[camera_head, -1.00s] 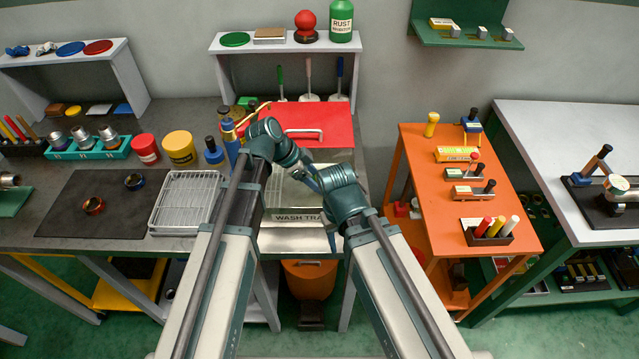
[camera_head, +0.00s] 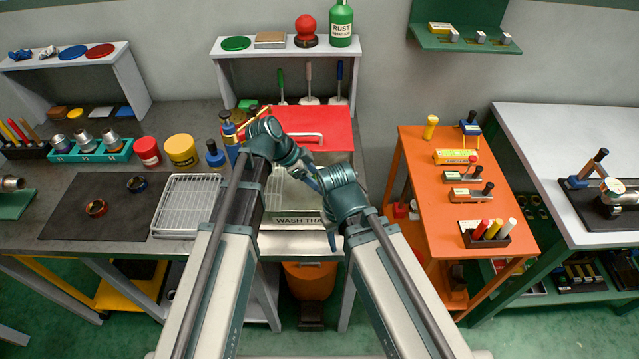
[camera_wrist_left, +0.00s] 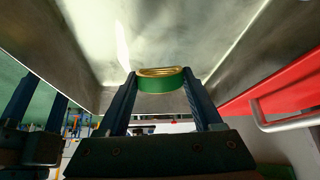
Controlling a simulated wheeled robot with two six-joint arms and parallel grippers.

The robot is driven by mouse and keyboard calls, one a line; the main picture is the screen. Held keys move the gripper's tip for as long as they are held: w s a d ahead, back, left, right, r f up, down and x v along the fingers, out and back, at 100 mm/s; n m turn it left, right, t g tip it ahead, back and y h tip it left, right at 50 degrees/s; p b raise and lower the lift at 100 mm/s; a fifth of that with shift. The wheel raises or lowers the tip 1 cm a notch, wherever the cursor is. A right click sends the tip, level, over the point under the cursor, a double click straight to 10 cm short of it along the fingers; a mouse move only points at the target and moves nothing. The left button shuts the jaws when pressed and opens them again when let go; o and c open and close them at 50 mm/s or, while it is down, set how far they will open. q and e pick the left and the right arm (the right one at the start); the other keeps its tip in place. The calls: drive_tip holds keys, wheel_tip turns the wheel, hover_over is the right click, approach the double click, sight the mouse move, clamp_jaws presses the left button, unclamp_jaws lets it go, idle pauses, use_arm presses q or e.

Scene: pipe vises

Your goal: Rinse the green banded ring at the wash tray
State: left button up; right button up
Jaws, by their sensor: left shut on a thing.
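The green banded ring (camera_wrist_left: 162,82), green outside with a gold rim, is held between the two dark blue fingers of my left gripper (camera_wrist_left: 160,86) in the left wrist view. Bare metal walls of the wash tray (camera_wrist_left: 245,50) surround it there; I cannot tell whether it touches the tray. In the head view the wash tray (camera_head: 275,240) stands at centre, its label partly covered by my right arm. My left arm reaches over the tray from the left; the ring is hidden there.
A red panel with a handle (camera_head: 310,120) lies behind the tray. A white wire rack (camera_head: 187,205) is left of it, with blue and yellow containers behind. An orange table (camera_head: 440,200) stands to the right. An orange bin (camera_head: 308,280) is beneath.

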wheel_tip(320, 180, up, 10)
drive_tip(key=p, duration=0.9)
idle(2.1)
wheel_tip(320, 180, up, 4)
drive_tip(key=p, duration=0.4)
idle(0.3)
wheel_tip(320, 180, down, 4)
drive_tip(key=b, duration=0.3)
